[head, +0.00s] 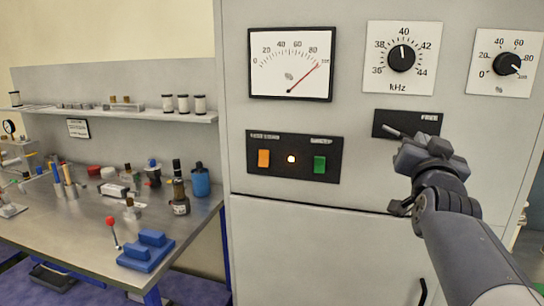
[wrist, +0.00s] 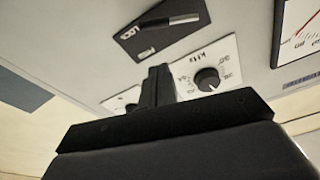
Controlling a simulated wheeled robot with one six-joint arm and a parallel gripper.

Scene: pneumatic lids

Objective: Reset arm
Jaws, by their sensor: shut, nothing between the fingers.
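My gripper (head: 408,156) is shut and empty in front of the grey cabinet's right side, just below a small black panel (head: 384,119) marked FREE. Its closed fingers also show in the wrist view (wrist: 158,82). A slim lever (head: 393,130) sticks out from the panel close to the gripper; whether they touch is unclear in the head view. In the wrist view the lever (wrist: 170,24) lies clear of the fingers, beside a label that looks like LOCK. My gripper and arm hide part of the cabinet front.
The cabinet bears a meter (head: 291,64) with its needle far right, a kHz knob (head: 402,58) and a percent knob (head: 507,64). An orange switch (head: 264,158), a lit lamp (head: 291,159) and a green switch (head: 319,164) sit lower. A cluttered bench (head: 90,243) stands at left.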

